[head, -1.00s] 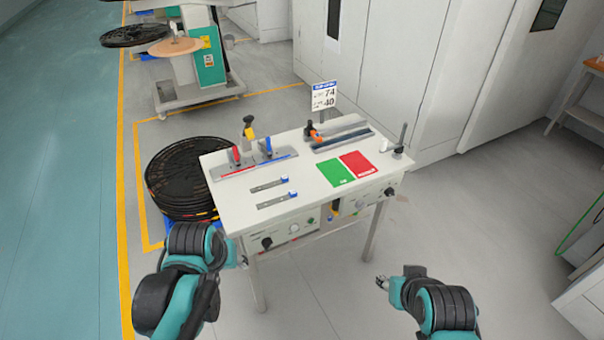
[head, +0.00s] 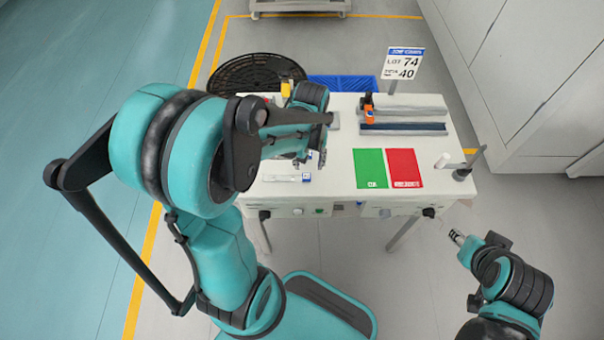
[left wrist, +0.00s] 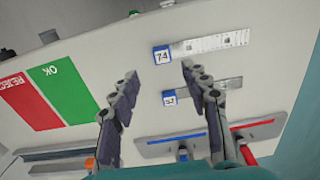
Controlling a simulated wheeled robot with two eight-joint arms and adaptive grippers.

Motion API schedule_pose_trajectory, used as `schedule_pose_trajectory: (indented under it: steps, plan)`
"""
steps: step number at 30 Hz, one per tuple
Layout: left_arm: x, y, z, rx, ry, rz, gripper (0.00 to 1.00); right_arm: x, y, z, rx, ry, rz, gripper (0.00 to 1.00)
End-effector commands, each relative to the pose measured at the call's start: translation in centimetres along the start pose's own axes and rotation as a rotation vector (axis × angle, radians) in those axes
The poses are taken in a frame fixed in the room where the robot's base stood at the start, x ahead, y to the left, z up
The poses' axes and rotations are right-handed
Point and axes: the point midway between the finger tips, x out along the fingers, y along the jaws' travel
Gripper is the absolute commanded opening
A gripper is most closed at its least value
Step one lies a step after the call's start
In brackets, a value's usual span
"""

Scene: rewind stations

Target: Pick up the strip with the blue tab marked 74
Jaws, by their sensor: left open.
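The strip with the blue tab marked 74 (left wrist: 215,43) lies flat on the white table in the left wrist view, its tab (left wrist: 162,55) toward the picture's left. In the head view a strip (head: 285,178) with a blue tab lies near the table's front edge. A second blue-tabbed strip (left wrist: 210,90) lies parallel to it; its number is not clear. My left gripper (head: 310,159) is open and empty above the strips; in the left wrist view its fingertips (left wrist: 160,70) spread around the tab area, apart from it. My right gripper (head: 457,237) is off the table's right front.
Green OK (head: 370,168) and red reject (head: 404,168) areas are on the table. A rail fixture (head: 405,115), sign (head: 403,64) and dark post (head: 468,163) stand at back and right.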

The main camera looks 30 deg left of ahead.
Motion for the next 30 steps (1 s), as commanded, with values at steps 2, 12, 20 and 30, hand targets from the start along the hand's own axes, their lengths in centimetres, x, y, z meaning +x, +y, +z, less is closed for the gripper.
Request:
schedule_pose_trajectory:
  steps: [2,12,20,30]
  plan:
    - [0.9,-0.1,0.1,0.0,0.001,0.0,0.47,0.5,0.0,0.3,0.0,0.0,0.0,0.4]
    - [5.5,-0.6,0.7,0.001,0.001,0.0,0.47,2.7,0.0,1.9,0.0,0.0,0.0,0.4]
    - [5.6,-0.5,0.7,0.001,0.001,0.001,0.47,2.6,0.0,1.8,0.0,0.0,0.0,0.4]
    - [5.6,-0.5,0.7,0.001,0.001,0.001,0.0,2.6,0.0,1.8,0.0,0.0,0.0,0.4]
